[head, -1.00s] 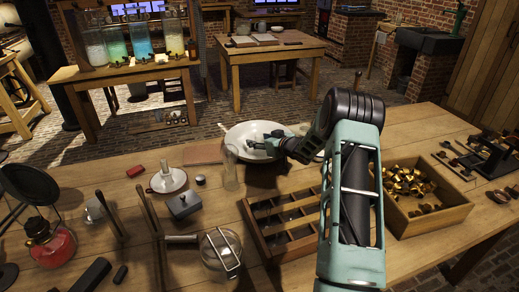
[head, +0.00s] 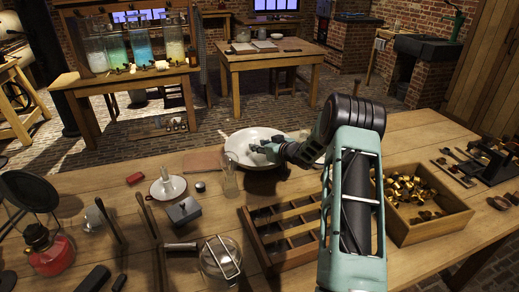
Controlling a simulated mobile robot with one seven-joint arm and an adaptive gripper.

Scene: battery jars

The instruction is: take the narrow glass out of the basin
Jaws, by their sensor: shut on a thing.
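The white basin (head: 234,150) stands near the far edge of the wooden workbench. My gripper (head: 257,151) reaches over the basin from the right, with its fingers low inside the rim. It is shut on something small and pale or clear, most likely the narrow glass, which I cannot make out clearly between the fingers. A clear upright glass vessel (head: 230,182) stands on the bench outside the basin, at its near left side, apart from my gripper.
A white saucer-like holder (head: 168,190) and a small grey box (head: 183,211) are left of the basin. A divided wooden tray (head: 262,240) lies in front. A crate of brass parts (head: 428,222) is at right. A brown mat (head: 203,161) lies left of the basin.

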